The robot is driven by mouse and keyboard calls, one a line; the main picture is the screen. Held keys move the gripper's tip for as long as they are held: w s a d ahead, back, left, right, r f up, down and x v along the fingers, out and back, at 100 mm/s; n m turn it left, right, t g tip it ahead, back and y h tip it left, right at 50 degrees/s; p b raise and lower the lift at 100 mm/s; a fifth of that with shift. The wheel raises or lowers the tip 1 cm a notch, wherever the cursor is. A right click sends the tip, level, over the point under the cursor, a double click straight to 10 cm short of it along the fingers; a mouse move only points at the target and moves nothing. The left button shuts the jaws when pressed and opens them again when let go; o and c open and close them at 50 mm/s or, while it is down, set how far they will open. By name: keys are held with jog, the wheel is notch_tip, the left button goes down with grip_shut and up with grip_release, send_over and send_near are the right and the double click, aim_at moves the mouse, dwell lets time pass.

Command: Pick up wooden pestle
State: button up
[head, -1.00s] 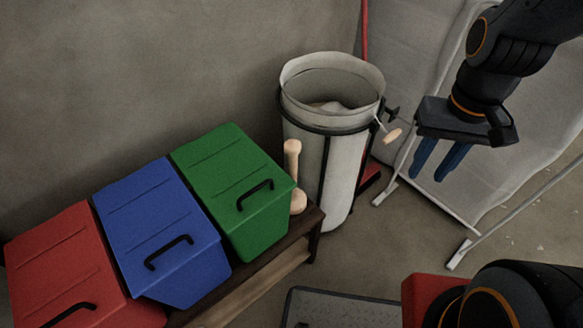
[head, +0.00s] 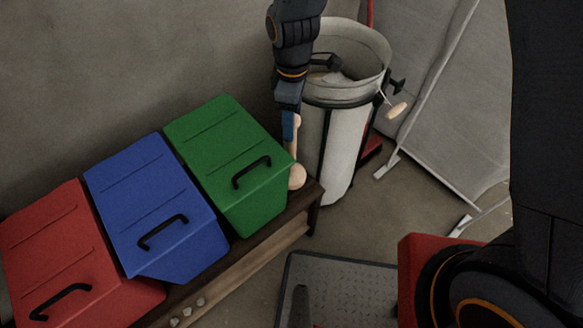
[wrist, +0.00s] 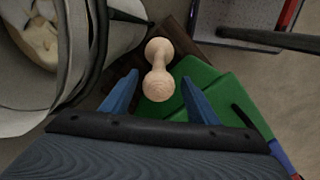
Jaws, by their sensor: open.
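The wooden pestle (head: 297,177) stands upright on the dark wooden bench, between the green bin and the white barrel. In the head view my gripper (head: 289,128) is at the pestle's upper part and partly covers it. In the wrist view the pestle (wrist: 159,70) shows two rounded ends and a thinner middle. Its near end lies between the blue fingertips of my gripper (wrist: 160,88), with gaps on both sides. My gripper is open and empty.
The green bin (head: 225,150) stands close on the left, with the blue bin (head: 150,200) and red bin (head: 70,255) beyond it. The white barrel (head: 335,140) with a crank handle is close on the right. The bench (head: 260,243) ends just right of the pestle.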

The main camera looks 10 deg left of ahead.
aim_at(291, 152)
jog(key=shift+s+a+f, duration=0.1)
jog(key=shift+a+f, duration=0.05)
jog(key=shift+f, duration=0.25)
notch_tip(291, 152, down, 7)
jog(key=p, duration=0.1)
jog(key=shift+c, duration=0.4)
jog(key=c, duration=0.7)
jog(key=shift+w, duration=0.2)
jog(key=shift+c, duration=1.2)
